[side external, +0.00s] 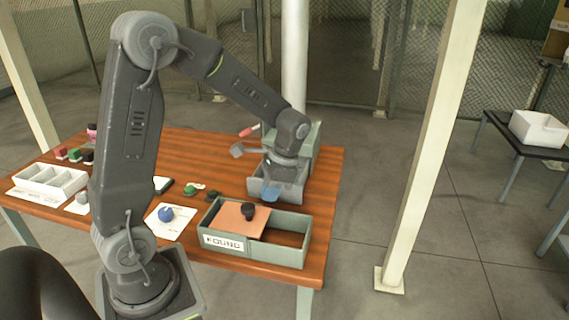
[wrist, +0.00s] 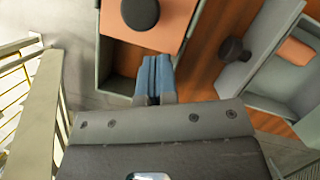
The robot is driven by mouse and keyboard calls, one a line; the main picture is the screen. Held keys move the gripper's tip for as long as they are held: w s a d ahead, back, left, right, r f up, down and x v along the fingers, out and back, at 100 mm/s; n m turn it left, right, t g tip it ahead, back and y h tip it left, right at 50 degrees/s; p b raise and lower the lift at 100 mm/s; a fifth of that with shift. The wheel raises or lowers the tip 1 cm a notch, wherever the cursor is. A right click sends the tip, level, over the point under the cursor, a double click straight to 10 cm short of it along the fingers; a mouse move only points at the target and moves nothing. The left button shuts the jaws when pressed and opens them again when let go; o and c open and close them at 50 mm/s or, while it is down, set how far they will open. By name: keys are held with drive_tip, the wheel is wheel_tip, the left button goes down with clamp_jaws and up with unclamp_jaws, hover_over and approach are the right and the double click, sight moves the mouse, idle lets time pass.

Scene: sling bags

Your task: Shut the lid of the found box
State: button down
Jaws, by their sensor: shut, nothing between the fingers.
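The found box (side external: 222,243) is a grey-green open-topped box with a FOUND label, near the front right of the table. Its salmon lid (side external: 231,217) with a black knob (side external: 248,211) covers the left part, and the right part of the box is open. My gripper (side external: 271,194), with blue fingertips, is shut and empty above the table behind the box, apart from the knob. In the wrist view the shut blue fingers (wrist: 154,78) show below the lid (wrist: 165,38) and its knob (wrist: 140,12), beside the open part.
A second grey box (side external: 290,185) stands behind, partly hidden by my arm; a grey box with a salmon piece shows at right in the wrist view (wrist: 287,88). A blue round item (side external: 166,214) lies on white paper. A white divided tray (side external: 50,181) stands at far left.

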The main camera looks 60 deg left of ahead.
sight(249, 203)
drive_tip(key=w+d+f+v, duration=0.1)
drive_tip(key=w+d+v, duration=0.1)
drive_tip(key=v, duration=0.8)
drive_tip(key=shift+s+a+f, duration=0.45)
drive_tip(key=shift+s+f, duration=0.75)
drive_tip(key=shift+f, duration=0.35)
drive_tip(key=shift+s+a+f, duration=0.45)
drive_tip(key=shift+s+f, duration=0.8)
drive_tip(key=shift+f, duration=0.25)
drive_tip(key=shift+s+a+f, duration=0.4)
drive_tip(key=shift+s+f, duration=0.8)
drive_tip(key=shift+f, duration=0.35)
drive_tip(key=shift+s+a, duration=0.95)
drive_tip(key=shift+s, duration=0.05)
drive_tip(key=shift+w, duration=0.1)
